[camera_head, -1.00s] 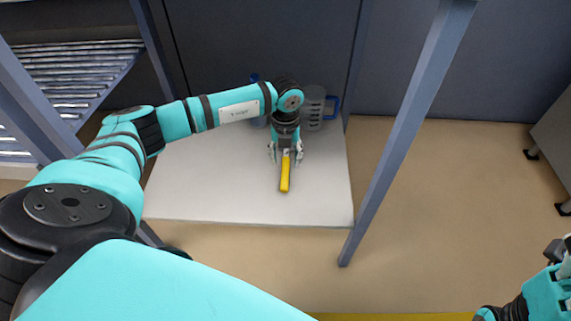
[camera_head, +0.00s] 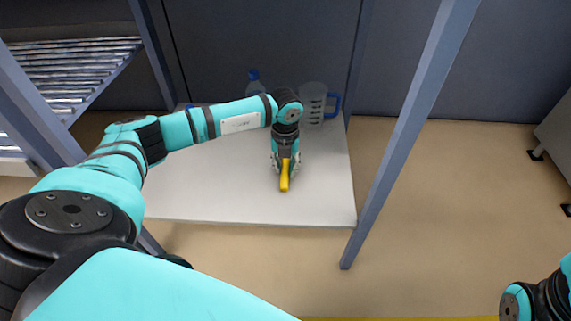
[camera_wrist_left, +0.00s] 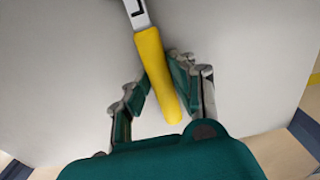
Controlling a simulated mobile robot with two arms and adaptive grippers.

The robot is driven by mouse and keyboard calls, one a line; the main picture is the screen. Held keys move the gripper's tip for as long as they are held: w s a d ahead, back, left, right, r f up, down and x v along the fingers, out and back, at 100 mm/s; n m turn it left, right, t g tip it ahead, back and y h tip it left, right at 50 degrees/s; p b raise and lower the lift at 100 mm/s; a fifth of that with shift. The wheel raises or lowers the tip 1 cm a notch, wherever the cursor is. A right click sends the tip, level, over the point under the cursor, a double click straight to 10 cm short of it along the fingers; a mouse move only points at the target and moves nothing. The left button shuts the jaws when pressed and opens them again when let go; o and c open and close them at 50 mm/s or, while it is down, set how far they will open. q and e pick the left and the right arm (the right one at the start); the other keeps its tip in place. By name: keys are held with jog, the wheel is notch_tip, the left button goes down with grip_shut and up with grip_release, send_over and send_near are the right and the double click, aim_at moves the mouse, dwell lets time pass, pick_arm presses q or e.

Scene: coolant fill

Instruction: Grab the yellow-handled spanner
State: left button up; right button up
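The yellow-handled spanner (camera_head: 285,178) lies on a white tabletop (camera_head: 215,200). In the left wrist view the yellow handle (camera_wrist_left: 158,72) runs between the fingers, and part of its grey metal shaft shows beyond it at the top. My left gripper (camera_head: 285,167) is over the handle with one finger on each side. In the left wrist view the left gripper (camera_wrist_left: 155,82) is partly closed. Its right finger is close to the handle or touching it; a gap shows on the left. My right gripper is out of view; only part of that arm shows at the lower right.
A clear measuring jug (camera_head: 313,102) with a blue handle stands behind the gripper, at the table's back right. A blue-capped bottle (camera_head: 254,82) stands behind my left arm. A grey-blue post (camera_head: 400,140) rises right of the table. The table's front is clear.

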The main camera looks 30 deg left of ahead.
pick_arm(q)
grip_shut()
jog(key=shift+r, duration=0.15)
